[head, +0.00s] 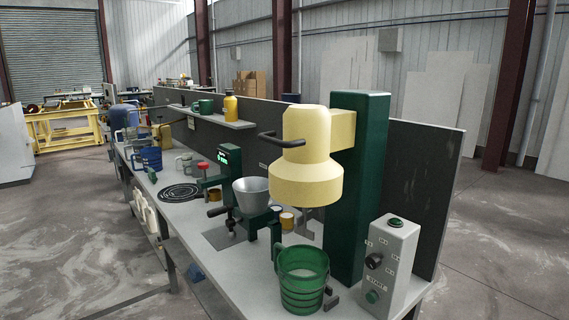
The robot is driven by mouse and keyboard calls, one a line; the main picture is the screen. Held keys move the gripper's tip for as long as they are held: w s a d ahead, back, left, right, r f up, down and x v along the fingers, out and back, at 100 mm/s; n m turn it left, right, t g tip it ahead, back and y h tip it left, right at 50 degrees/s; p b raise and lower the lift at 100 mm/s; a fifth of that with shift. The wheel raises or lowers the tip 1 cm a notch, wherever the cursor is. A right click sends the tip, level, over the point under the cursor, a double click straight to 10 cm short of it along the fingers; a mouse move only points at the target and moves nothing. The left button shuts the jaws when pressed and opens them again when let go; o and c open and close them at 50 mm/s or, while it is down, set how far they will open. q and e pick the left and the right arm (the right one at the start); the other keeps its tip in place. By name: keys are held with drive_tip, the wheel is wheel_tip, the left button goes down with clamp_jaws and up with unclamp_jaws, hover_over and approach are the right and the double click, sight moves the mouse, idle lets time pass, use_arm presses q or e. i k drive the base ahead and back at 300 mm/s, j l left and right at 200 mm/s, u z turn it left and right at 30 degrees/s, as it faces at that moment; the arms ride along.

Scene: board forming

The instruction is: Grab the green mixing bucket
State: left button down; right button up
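The green mixing bucket (303,283) stands upright near the front right of the grey workbench (240,285). It is ribbed and open at the top, with a handle on its left side. It stands below the cream head of the green mixer (306,165), nearer to me. Neither of my grippers is in the head view.
A grey control box (390,262) stands right of the bucket. Bare bench lies left of the green bucket.

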sight(301, 269)
drive_tip(key=z, duration=0.7)
drive_tip(key=i+j+z, duration=0.15)
drive_tip(key=j+z, duration=0.35)
drive_tip(key=i+j+z, duration=0.1)
drive_tip(key=j+z, duration=0.2)
drive_tip(key=z, duration=0.15)
drive_tip(key=j+z, duration=0.85)
drive_tip(key=z, duration=0.15)
drive_tip(key=k+l, duration=0.05)
